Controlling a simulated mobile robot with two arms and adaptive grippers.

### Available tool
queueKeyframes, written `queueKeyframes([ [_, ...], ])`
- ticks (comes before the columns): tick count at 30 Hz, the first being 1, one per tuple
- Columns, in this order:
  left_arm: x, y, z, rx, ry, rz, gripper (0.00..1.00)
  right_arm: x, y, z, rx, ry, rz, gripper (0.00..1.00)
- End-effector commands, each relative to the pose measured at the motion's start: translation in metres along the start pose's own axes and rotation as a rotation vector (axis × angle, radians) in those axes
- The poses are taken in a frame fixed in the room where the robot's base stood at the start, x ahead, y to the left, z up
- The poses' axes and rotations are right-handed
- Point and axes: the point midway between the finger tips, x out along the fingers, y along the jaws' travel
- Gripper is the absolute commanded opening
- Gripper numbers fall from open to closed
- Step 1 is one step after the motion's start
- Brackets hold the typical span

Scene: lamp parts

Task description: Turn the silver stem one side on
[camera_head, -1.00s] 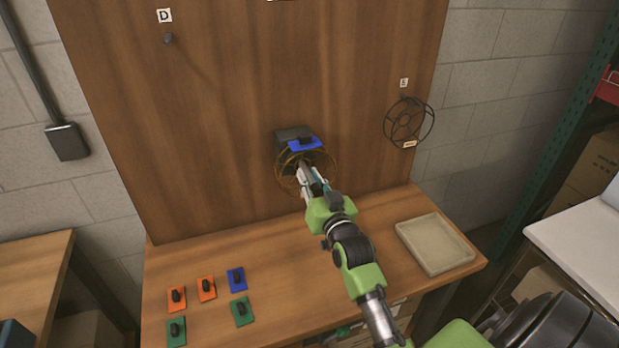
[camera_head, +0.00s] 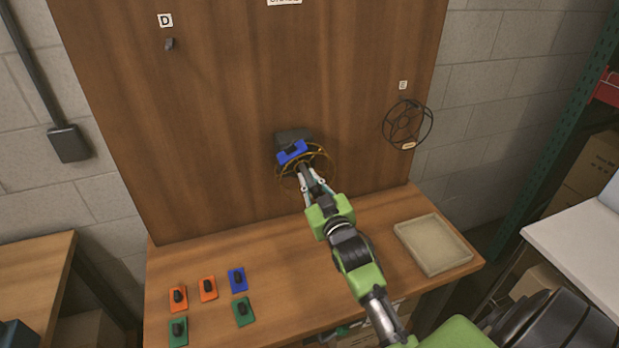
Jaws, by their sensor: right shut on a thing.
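My right gripper (camera_head: 305,178) reaches up from the lower right to the board's lower middle. It is shut on the small silver-grey stem (camera_head: 302,168), which is mostly hidden by the fingers. A round yellow wire cage (camera_head: 329,163) surrounds the stem and fingertips. A blue plate (camera_head: 286,156) with a dark knob sits at the cage's upper left, tilted, with its right end higher. A dark grey block (camera_head: 288,136) is on the board behind it. My left gripper is not in view.
A black wire cage (camera_head: 409,125) hangs under label E, and a small peg (camera_head: 169,44) sits under label D. Several orange, green and blue plates (camera_head: 237,279) lie on the table's left. An empty beige tray (camera_head: 431,244) stands at right.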

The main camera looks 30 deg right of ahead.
Motion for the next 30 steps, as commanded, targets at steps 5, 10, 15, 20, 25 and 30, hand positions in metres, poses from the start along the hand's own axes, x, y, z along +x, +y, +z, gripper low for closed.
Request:
queueKeyframes([
  [5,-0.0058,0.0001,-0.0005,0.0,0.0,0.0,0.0,0.0001,0.0004,-0.0007,-0.169,-0.001,-0.001,0.0],
  [10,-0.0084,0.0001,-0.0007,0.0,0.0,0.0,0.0,0.0001,0.0009,-0.0003,-0.317,-0.001,0.0,0.0],
  [15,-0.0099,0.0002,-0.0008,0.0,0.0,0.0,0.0,0.0,0.0007,-0.0001,-0.439,-0.001,0.0,0.0],
  [20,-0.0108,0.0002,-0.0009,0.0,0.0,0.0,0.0,0.0,0.0007,-0.0001,-0.523,0.0,-0.001,0.0],
  [25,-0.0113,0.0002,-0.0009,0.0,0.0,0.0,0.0,0.0,0.0008,0.0,-0.579,0.0,0.0,0.0],
  [30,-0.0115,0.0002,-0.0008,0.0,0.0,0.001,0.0,0.0,0.0009,0.0001,-0.606,0.0,0.0,0.0],
])
